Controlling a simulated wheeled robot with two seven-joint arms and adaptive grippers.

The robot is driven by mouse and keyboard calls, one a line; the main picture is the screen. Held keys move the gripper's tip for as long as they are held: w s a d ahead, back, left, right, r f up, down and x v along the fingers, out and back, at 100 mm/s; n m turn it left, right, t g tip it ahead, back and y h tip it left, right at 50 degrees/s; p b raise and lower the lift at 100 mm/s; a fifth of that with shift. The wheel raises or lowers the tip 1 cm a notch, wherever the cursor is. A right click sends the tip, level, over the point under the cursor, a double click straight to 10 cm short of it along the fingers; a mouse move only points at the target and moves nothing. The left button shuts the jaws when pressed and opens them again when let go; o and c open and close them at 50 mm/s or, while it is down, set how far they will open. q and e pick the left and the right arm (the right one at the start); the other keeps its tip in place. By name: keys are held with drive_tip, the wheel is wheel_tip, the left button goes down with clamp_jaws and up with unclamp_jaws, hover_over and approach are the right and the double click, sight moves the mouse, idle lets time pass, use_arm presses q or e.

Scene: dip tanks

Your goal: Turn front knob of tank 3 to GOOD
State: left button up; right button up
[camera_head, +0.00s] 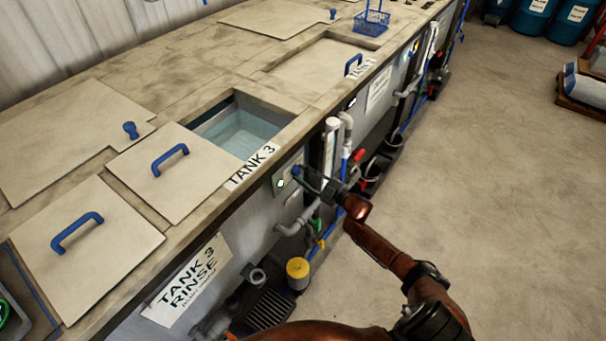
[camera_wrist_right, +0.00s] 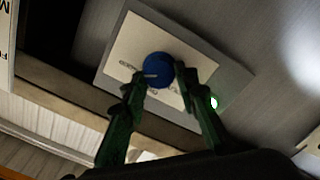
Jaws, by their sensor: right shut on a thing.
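The tank 3 front knob is a small blue round knob (camera_head: 297,170) on a pale control panel (camera_head: 280,182) on the front wall, below the TANK 3 label (camera_head: 252,165). In the right wrist view the knob (camera_wrist_right: 157,68) sits on a pale plate with dark lettering (camera_wrist_right: 127,50), too small and partly covered to read. My right gripper (camera_head: 305,174) reaches in from the lower right. Its two fingers (camera_wrist_right: 160,80) are shut on the knob, one on each side. A lit green-white indicator (camera_wrist_right: 213,102) is beside the knob. My left gripper is not in view.
Tank 3 (camera_head: 240,125) is open and holds pale liquid. Lids with blue handles (camera_head: 170,160) lie on the tank top. Grey pipes (camera_head: 296,220), a red valve handle (camera_head: 358,155) and a yellow-capped part (camera_head: 298,268) line the front wall.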

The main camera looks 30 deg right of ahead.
drive_tip(key=shift+d, duration=0.1)
idle(0.3)
drive_tip(key=o, duration=1.2)
drive_tip(key=shift+c, duration=0.2)
drive_tip(key=v, duration=1.2)
